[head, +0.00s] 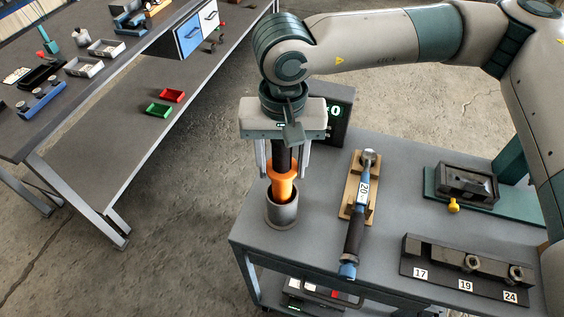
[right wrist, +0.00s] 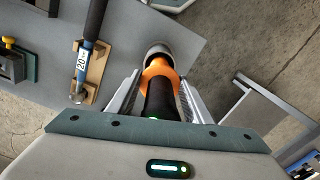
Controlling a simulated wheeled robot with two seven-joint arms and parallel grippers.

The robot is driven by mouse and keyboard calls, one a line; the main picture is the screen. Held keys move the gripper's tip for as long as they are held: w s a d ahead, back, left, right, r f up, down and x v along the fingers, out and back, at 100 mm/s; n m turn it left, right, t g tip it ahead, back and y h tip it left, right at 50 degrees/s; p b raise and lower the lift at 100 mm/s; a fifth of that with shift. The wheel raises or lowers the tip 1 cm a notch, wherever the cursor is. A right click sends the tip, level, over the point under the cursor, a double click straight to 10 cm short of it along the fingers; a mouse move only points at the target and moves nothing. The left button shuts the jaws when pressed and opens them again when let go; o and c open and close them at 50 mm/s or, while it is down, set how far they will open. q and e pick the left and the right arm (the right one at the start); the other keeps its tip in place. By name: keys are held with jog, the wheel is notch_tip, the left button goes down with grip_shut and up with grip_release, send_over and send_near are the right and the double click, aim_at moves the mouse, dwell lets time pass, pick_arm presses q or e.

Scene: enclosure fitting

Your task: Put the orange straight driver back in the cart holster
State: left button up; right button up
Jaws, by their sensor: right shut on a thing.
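The orange straight driver (head: 283,186) is upright, with a black upper body and an orange lower part. My right gripper (head: 283,172) is shut on its black body from above. The cart holster (head: 283,213) is a grey cup at the cart's left corner. The driver's lower end is inside the holster's mouth; how deep it sits is hidden by the cup wall. In the right wrist view the driver (right wrist: 160,75) lies between the two fingers (right wrist: 158,98), with the holster rim (right wrist: 158,50) beyond its orange part. My left gripper is not in view.
A torque wrench (head: 356,215) marked 20 lies on a wooden cradle right of the holster. A socket rail (head: 468,265) and a green-based fixture (head: 462,185) stand farther right. A dark display (head: 338,112) stands behind the gripper. A workbench (head: 120,130) is at the left, across open floor.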

dwell(0.3)
jog(key=o, duration=1.6)
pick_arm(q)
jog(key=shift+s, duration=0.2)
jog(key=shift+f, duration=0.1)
pick_arm(e)
jog(key=shift+f, duration=0.1)
jog(key=shift+r+b, duration=0.3)
jog(key=shift+r, duration=0.45)
notch_tip(320, 180, up, 7)
jog(key=shift+s+r+b, duration=0.1)
jog(key=shift+r+b, duration=0.05)
jog(key=shift+b, duration=0.9)
notch_tip(320, 180, up, 8)
jog(key=shift+r+b, duration=0.1)
jog(key=shift+b, duration=0.65)
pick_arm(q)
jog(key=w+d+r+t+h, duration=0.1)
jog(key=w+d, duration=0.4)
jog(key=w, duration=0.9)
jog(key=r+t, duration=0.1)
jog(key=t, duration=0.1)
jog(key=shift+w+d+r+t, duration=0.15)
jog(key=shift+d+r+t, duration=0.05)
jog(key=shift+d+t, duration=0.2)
pick_arm(e)
jog(key=shift+d+r, duration=0.1)
jog(key=shift+r, duration=0.2)
